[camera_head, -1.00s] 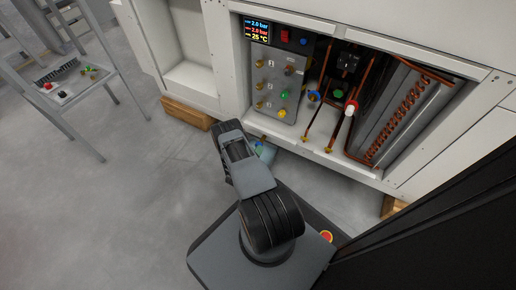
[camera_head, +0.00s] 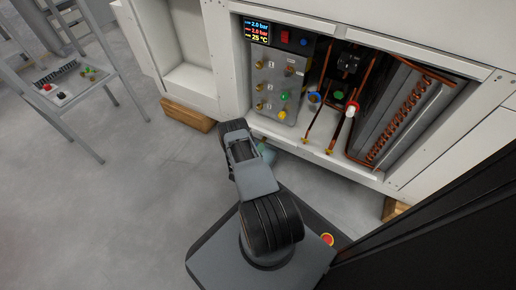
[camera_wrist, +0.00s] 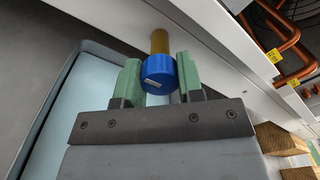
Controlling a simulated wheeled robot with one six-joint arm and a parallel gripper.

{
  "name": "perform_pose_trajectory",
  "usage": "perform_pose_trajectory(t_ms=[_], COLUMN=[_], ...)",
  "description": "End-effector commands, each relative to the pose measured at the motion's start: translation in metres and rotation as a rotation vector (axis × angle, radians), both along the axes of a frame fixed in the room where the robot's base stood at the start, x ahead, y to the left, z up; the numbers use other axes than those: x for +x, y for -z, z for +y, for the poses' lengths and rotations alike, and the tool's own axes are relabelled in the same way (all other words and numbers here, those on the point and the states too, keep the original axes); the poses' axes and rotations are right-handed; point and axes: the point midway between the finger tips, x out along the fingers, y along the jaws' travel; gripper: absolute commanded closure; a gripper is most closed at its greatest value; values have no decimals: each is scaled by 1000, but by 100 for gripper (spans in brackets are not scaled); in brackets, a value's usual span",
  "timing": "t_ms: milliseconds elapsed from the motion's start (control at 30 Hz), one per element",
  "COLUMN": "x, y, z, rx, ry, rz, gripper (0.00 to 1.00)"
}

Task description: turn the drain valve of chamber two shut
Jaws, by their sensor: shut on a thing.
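A blue round knob (camera_wrist: 160,76) with a small white label sits on the end of a brass stem (camera_wrist: 160,41) under the cabinet's lower edge. No chamber number can be read on it. My gripper (camera_wrist: 158,72) has its two green fingers on either side of the knob and is shut on it. In the head view my arm hides the knob and most of the gripper.
A tray with a pale blue inside (camera_wrist: 92,100) lies below the knob. The white cabinet (camera_head: 430,67) holds a valve panel (camera_head: 277,82) and copper pipes. Wooden blocks (camera_head: 187,113) stand under it. A metal-framed table (camera_head: 72,80) stands left; floor between is clear.

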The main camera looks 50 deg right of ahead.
Motion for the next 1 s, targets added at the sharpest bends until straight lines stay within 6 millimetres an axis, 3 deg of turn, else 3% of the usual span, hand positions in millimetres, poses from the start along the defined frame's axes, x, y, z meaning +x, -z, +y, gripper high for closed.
perform_pose_trajectory(t_ms=[200, 567, 1000], x=[0, 0, 0], y=[0, 0, 0], z=[-3, 0, 2], rx=[1, 24, 118], ry=[1, -1, -5], rz=[0, -90, -467], gripper=[89, 89, 89])
